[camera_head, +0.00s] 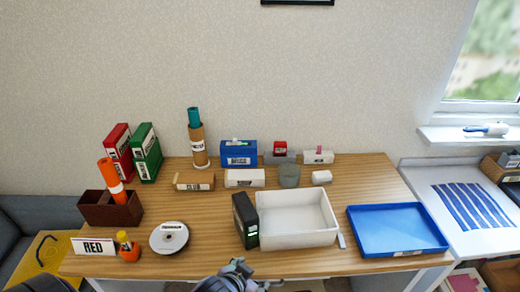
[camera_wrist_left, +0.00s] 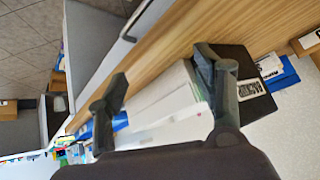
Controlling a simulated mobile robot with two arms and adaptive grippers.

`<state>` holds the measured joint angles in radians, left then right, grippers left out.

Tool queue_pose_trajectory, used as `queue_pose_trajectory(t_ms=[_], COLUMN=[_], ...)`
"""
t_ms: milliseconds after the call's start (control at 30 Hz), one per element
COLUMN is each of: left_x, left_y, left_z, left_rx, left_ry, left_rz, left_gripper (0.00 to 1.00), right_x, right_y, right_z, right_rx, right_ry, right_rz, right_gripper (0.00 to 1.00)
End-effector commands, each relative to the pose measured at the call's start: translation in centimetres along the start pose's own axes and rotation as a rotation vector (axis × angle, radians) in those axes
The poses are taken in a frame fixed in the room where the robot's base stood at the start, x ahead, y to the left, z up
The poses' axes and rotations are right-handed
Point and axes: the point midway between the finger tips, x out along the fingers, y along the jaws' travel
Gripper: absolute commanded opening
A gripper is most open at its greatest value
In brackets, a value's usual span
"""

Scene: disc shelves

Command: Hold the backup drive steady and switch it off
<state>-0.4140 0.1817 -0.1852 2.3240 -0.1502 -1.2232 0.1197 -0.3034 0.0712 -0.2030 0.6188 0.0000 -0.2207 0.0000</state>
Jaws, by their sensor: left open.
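The backup drive (camera_head: 245,219) is a dark upright box against the left side of a white bin on the wooden table. In the left wrist view the drive (camera_wrist_left: 235,60) shows a white BACKUP label, behind and beside the right finger. I cannot make out its switch. My left gripper (camera_head: 258,277) is at the table's front edge, just below the drive and bin in the head view. In the left wrist view its fingers (camera_wrist_left: 162,75) are apart, with the white bin seen between them and nothing held. My right gripper is not in view.
The white bin (camera_head: 333,232) and a blue tray (camera_head: 355,232) stand right of the drive. A disc (camera_head: 169,238), an orange-capped bottle (camera_head: 128,248) and a RED sign (camera_head: 94,246) are at left. Bare wood lies left of the drive.

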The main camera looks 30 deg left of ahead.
Motion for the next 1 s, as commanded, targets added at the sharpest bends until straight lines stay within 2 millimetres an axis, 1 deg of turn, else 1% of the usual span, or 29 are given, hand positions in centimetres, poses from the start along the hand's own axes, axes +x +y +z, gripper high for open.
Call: queue_pose_trajectory(t_ms=[33, 167, 200, 233, 267, 300, 367, 400, 467, 500, 567, 600, 667, 700, 767, 800, 867, 900, 967, 1000], left_x=[0.1, 0.3, 0.2, 0.0, -0.2, -0.5, -1.4, -2.2, -3.9, -5.3, -7.4, -8.8, -10.8, -11.8, -13.1, -13.5, -13.7, -13.4, -12.5, -11.7], left_y=[-0.5, -1.2, -1.4, -1.5, -1.6, -1.6, -1.4, -1.1, -0.3, 0.5, 2.1, 3.4, 5.5, 6.9, 9.0, 10.2, 11.8, 12.4, 12.8, 12.7], left_z=[-2.1, -7.7, -9.7, -11.2, -12.7, -15.0, -18.7, -21.3, -25.2, -27.7, -30.8, -32.4, -34.1, -34.9, -35.3, -35.2, -34.7, -34.1, -32.9, -32.0], left_rx=[0.006, 0.021, 0.03, 0.037, 0.045, 0.061, 0.094, 0.123, 0.181, 0.23, 0.321, 0.389, 0.507, 0.594, 0.737, 0.84, 1.002, 1.115, 1.285, 1.396], left_ry=[0.065, 0.25, 0.316, 0.366, 0.421, 0.501, 0.635, 0.733, 0.89, 1.0, 1.156, 1.251, 1.376, 1.446, 1.53, 1.567, 1.595, 1.592, 1.554, 1.507], left_rz=[-0.019, -0.059, -0.069, -0.076, -0.082, -0.089, -0.095, -0.093, -0.082, -0.064, -0.026, 0.009, 0.071, 0.119, 0.2, 0.259, 0.353, 0.416, 0.512, 0.576], left_gripper=[0.62, 0.62, 0.62, 0.62, 0.62, 0.62, 0.62, 0.62, 0.62, 0.62, 0.62, 0.62, 0.62, 0.62, 0.62, 0.62, 0.62, 0.62, 0.62, 0.62], right_x=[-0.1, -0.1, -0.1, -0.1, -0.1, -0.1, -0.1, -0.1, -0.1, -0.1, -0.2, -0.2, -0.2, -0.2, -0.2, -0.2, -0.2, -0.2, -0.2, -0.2], right_y=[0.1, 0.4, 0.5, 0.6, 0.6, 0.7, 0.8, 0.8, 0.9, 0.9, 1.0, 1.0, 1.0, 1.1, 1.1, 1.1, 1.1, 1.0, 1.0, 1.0], right_z=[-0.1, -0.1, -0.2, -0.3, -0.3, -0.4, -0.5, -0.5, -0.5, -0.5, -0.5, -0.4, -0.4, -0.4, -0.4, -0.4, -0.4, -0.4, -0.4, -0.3], right_rx=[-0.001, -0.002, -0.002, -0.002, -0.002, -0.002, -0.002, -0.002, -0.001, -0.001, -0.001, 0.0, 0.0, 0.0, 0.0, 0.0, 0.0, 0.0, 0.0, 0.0], right_ry=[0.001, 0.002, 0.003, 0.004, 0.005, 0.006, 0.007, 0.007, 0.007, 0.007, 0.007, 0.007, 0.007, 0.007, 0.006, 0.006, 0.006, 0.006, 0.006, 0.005], right_rz=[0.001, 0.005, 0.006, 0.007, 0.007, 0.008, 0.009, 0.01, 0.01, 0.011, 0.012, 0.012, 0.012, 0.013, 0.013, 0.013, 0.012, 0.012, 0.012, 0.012], right_gripper=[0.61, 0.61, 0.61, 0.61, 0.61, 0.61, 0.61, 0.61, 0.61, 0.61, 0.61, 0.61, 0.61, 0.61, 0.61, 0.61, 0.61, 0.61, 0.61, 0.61])
